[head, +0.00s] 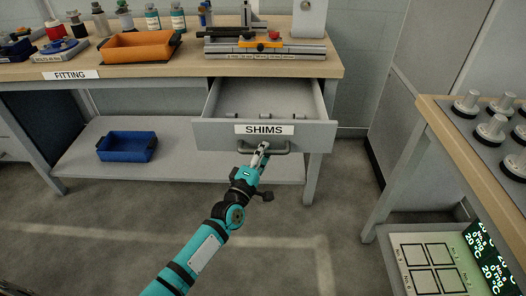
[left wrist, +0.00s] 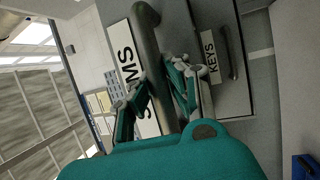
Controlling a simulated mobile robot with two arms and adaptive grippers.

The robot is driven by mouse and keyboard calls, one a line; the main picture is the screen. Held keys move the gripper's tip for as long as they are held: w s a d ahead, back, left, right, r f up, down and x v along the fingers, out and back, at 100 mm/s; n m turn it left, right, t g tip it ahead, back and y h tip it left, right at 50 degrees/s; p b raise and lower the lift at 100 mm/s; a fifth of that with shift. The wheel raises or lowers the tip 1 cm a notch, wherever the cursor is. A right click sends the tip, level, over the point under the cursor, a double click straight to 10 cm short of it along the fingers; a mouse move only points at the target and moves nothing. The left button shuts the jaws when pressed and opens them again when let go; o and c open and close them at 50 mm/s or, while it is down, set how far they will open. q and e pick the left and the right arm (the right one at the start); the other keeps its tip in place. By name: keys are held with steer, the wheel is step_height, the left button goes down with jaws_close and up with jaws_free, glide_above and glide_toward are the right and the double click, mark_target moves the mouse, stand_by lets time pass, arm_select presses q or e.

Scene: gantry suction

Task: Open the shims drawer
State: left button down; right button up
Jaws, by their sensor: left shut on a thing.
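The shims drawer (head: 305,138) is pulled out from under the fitting bench, with its inside showing from above. Its front bears a SHIMS label (head: 264,129) and a grey bar handle (head: 280,153) below it. Several small dividers or parts, too small to tell which, show inside. In the left wrist view the fingers (left wrist: 160,90) sit on both sides of the handle bar (left wrist: 172,55), beside the SHIMS label (left wrist: 128,60). My right gripper is not in view.
The bench top (head: 190,75) holds an orange tray (head: 138,47), bottles and a fixture (head: 265,46). A blue bin (head: 127,146) lies on the lower shelf. A second bench (head: 437,125) stands at the right. A KEYS label (left wrist: 209,57) shows in the left wrist view. Floor in front is clear.

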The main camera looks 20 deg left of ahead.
arm_select(q)
steer(key=c, duration=1.2)
jaws_free()
steer(key=shift+c, duration=0.2)
steer(key=v, duration=1.2)
